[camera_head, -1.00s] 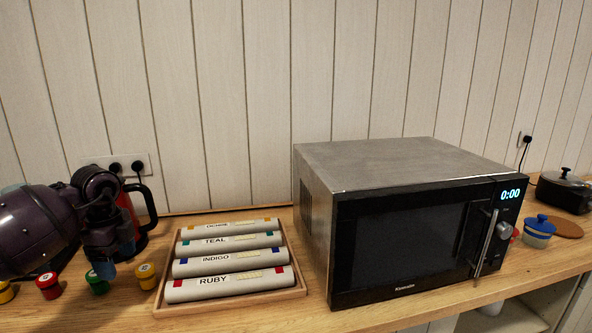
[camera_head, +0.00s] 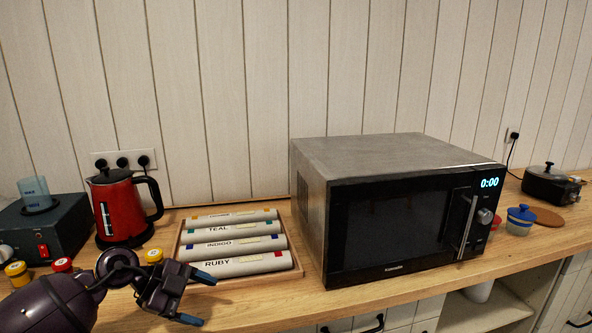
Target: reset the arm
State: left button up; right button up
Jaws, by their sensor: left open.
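My left gripper (camera_head: 198,297) is in the lower left of the head view, low in front of the wooden tray (camera_head: 292,258). Its blue-tipped fingers are spread apart with nothing between them. My left arm (camera_head: 50,305) comes in from the lower left corner. The tray holds several pale rolls, with labels such as TEAL (camera_head: 218,229), INDIGO (camera_head: 219,244) and RUBY (camera_head: 218,263). The upper finger overlaps the tray's near left corner in the picture; I cannot tell whether they touch. My right gripper is not in view.
A microwave (camera_head: 390,225) reading 0:00 stands right of the tray. A red kettle (camera_head: 119,211), a dark box (camera_head: 62,232) and small capped jars (camera_head: 154,256) are at the left. A blue-lidded jar (camera_head: 520,219) and a black pot (camera_head: 548,184) are at the right.

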pick_arm(q)
jog(key=s+d+r+n+t+h, duration=0.4)
jog(key=n+t, duration=0.3)
jog(key=t, duration=0.5)
jog(key=s+a+f+n+t+y, duration=0.2)
jog(key=a+f+n+y, duration=0.1)
jog(key=a+n+y, duration=0.4)
jog(key=s+a+f+n+t+y, duration=0.1)
jog(key=s+a+f+n+y, duration=0.25)
jog(key=n+y, duration=0.35)
jog(key=s+a+f+g+y, duration=0.1)
jog(key=s+f+g, duration=0.35)
jog(key=s, duration=0.35)
jog(key=s+f+n+g, duration=0.1)
jog(key=s+f+g, duration=0.35)
jog(key=s, duration=0.35)
jog(key=s+a+f+g+y, duration=0.1)
jog(key=s+f+g, duration=0.35)
jog(key=s, duration=0.35)
jog(key=w+f+t+h, duration=0.1)
jog(key=w+f+t, duration=0.6)
jog(key=f, duration=0.2)
jog(key=shift+f, duration=0.25)
jog(key=shift+t, duration=0.25)
jog(key=shift+c, duration=0.3)
